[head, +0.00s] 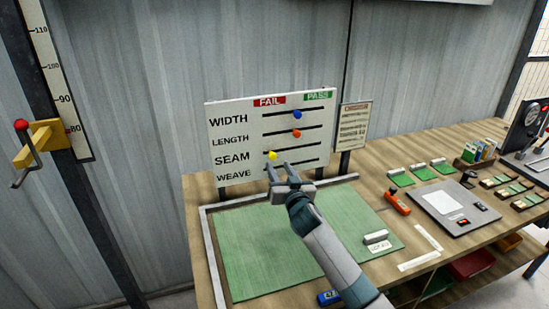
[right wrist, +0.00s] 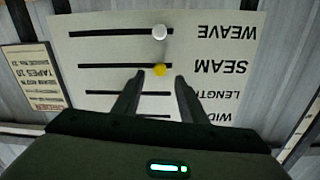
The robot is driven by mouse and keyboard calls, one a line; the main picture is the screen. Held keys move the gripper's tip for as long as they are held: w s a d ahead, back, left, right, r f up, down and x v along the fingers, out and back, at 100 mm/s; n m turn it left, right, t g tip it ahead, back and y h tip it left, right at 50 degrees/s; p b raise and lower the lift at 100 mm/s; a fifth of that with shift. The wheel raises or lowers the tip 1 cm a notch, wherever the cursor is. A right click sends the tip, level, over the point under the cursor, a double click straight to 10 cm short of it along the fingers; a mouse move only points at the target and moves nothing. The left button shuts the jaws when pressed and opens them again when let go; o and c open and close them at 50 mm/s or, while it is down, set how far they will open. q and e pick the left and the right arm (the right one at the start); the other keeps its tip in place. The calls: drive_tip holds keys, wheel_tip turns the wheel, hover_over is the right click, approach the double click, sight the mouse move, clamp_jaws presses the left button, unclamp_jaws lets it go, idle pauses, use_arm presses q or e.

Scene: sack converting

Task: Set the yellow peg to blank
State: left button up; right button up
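The yellow peg (head: 272,155) sits at the left, FAIL-side end of the SEAM slot on the white board (head: 235,105). It also shows in the right wrist view (right wrist: 160,70), where the board appears upside down. My right gripper (head: 279,164) is open in front of the board's lower rows. In the right wrist view its two fingers (right wrist: 158,78) point at the board, with the yellow peg showing between and just beyond the tips. I cannot tell whether either finger touches it. My left gripper is not in view.
A blue peg (head: 297,115) and an orange peg (head: 297,133) sit mid-slot on WIDTH and LENGTH. A white peg (right wrist: 160,32) is at the label-side end of WEAVE. A green mat (head: 255,245) covers the bench below. A notice (head: 353,128) stands right of the board.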

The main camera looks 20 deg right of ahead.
sight(274, 157)
drive_tip(key=shift+w+p, duration=0.4)
drive_tip(key=shift+w, duration=2.55)
drive_tip(key=shift+d, duration=0.1)
clamp_jaws()
